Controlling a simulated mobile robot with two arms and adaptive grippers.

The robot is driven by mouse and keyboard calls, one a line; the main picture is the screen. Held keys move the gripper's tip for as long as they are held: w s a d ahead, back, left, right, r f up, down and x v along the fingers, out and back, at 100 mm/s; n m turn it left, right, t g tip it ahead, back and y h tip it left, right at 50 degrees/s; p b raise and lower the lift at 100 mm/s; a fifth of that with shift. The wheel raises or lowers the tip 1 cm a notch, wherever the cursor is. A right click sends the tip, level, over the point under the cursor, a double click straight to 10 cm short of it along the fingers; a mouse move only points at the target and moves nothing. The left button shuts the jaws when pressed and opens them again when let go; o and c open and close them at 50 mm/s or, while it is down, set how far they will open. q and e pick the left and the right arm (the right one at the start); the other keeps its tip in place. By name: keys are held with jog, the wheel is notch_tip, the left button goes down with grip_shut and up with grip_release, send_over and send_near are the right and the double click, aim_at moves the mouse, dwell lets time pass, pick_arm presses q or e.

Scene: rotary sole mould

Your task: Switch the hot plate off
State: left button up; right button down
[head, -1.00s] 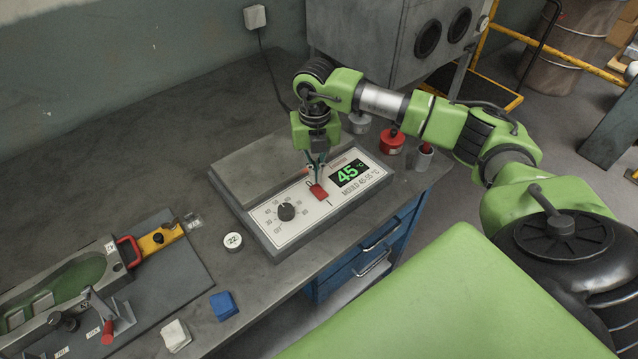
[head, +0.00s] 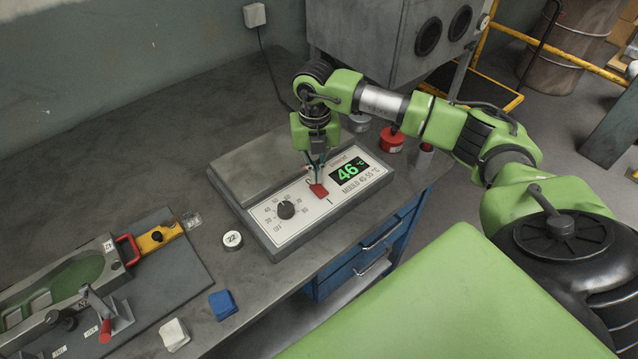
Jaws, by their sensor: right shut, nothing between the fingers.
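The hot plate (head: 255,172) stands on the grey workbench, with a sloped white control panel (head: 262,222) at its front. The panel has a black dial (head: 286,210), a red switch (head: 319,191) and a lit green display (head: 348,171) that reads 46. My right gripper (head: 319,181) points down and is shut and empty, its fingertips right at the red switch. I cannot tell whether they touch it. The fingertips partly cover the marks above the switch. My left gripper is not in view.
Left on the bench is a mould (head: 70,275) with a yellow latch block (head: 158,238). A round tag (head: 233,239), blue cloth (head: 222,305) and white cloth (head: 174,334) lie in front. A red tin (head: 391,140) stands behind the panel's right end.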

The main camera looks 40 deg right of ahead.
aim_at(316, 185)
jog(key=shift+f+b, duration=0.85)
jog(key=shift+f, duration=0.3)
dwell(0.9)
jog(key=shift+r, duration=0.1)
jog(key=shift+r+p, duration=2.3)
jog(key=shift+r, duration=1.2)
